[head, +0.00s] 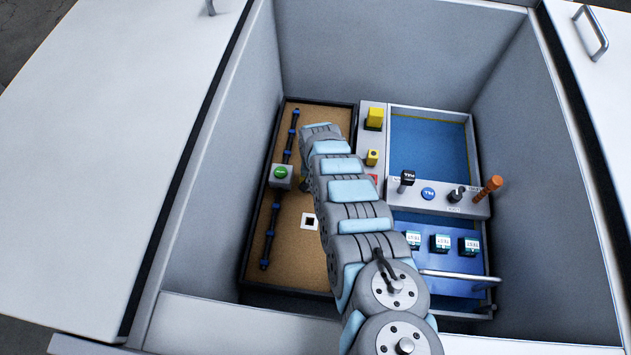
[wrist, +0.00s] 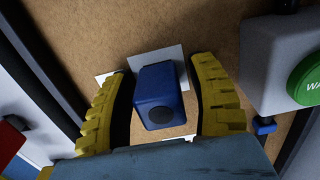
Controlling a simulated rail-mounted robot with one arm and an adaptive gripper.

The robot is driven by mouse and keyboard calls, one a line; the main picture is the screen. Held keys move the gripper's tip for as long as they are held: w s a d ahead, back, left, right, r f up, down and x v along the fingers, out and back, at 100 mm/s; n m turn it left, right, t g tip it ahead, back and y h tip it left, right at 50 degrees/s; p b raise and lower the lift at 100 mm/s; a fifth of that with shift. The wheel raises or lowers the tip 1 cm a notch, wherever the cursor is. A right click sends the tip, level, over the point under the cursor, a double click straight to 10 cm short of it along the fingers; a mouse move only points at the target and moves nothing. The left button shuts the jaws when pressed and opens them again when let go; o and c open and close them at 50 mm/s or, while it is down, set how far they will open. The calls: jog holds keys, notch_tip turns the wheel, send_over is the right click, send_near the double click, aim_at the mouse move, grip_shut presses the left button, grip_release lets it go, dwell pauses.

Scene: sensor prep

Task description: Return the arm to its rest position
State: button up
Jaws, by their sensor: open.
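My arm (head: 350,190) reaches down into the grey-walled bay in the head view, over the brown board (head: 297,265). My gripper (wrist: 162,70) shows in the wrist view with its two yellow fingers spread apart. A blue block (wrist: 160,93) with a dark round mark stands between the fingers, with a visible gap on each side. It stands on or just in front of a white patch on the board. In the head view my arm hides the block and most of the gripper; only a bit of yellow shows beside the arm.
A green-button box (head: 281,173) stands close to the gripper, also seen in the wrist view (wrist: 288,75). A dark rail with blue clips (head: 270,232) runs along the board. Right are a lever panel (head: 452,201), an orange handle (head: 489,188) and a blue drawer (head: 450,262). Bay walls enclose everything.

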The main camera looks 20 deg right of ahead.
jog(key=shift+r+p, duration=3.8)
jog(key=shift+p, duration=0.1)
